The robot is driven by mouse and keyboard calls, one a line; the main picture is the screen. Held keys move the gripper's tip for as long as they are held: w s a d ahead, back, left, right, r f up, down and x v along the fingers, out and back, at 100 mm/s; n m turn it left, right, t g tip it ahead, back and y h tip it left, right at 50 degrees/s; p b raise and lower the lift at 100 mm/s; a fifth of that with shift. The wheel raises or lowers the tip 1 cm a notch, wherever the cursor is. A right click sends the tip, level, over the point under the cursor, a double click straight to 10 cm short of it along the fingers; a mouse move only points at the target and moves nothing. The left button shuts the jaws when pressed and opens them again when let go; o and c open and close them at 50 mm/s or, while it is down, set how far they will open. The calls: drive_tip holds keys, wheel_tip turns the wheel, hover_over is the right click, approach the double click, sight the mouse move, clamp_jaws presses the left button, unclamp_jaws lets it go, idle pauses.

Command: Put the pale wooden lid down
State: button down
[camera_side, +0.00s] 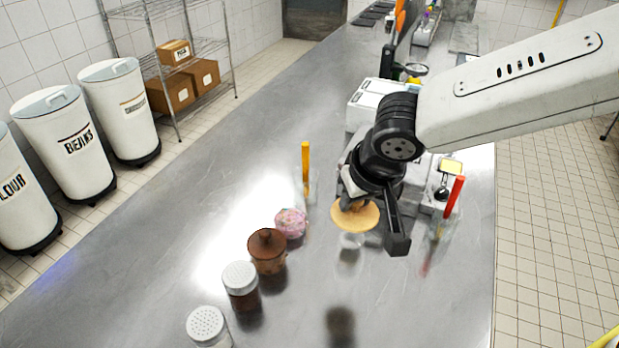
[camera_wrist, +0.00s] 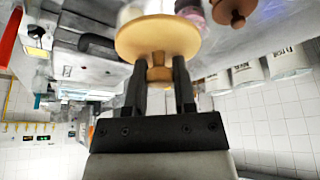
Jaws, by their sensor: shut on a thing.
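The pale wooden lid (camera_side: 357,216) is a round disc with a small knob, tilted little and held above the steel counter. It also shows in the wrist view (camera_wrist: 150,38), with its knob between the two fingers. My gripper (camera_wrist: 159,68) is shut on the knob; in the side view, one dark finger of my gripper (camera_side: 375,215) hangs at the lid's right and the other is mostly hidden. A small clear glass vessel (camera_side: 351,241) shows just below the lid; I cannot tell whether they touch.
To the left stand a pink patterned jar (camera_side: 291,222), a brown lidded jar (camera_side: 267,252) and two shakers (camera_side: 241,280) with perforated tops. A yellow-handled tool (camera_side: 305,160) stands behind, and a red-handled one (camera_side: 454,197) to the right. The counter (camera_side: 150,270) is clear at the left.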

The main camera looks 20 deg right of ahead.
drive_tip(key=s+d+f, duration=0.1)
drive_tip(key=s+f, duration=0.1)
drive_tip(key=s, duration=0.5)
drive_tip(key=s+d+f, duration=0.1)
drive_tip(key=s+f, duration=0.2)
drive_tip(key=s, duration=0.4)
drive_tip(key=shift+d, duration=0.25)
drive_tip(key=w+a+f, duration=0.2)
drive_tip(key=w, duration=0.1)
drive_tip(key=w+a+f, duration=0.2)
drive_tip(key=w+f, duration=0.1)
drive_tip(key=w, duration=0.1)
drive_tip(key=w+a+f, duration=0.3)
drive_tip(key=shift+w+f, duration=0.15)
drive_tip(key=shift+w, duration=0.15)
drive_tip(key=shift+w+a+f, duration=0.25)
drive_tip(key=shift+w+f, duration=0.1)
drive_tip(key=shift+f, duration=0.1)
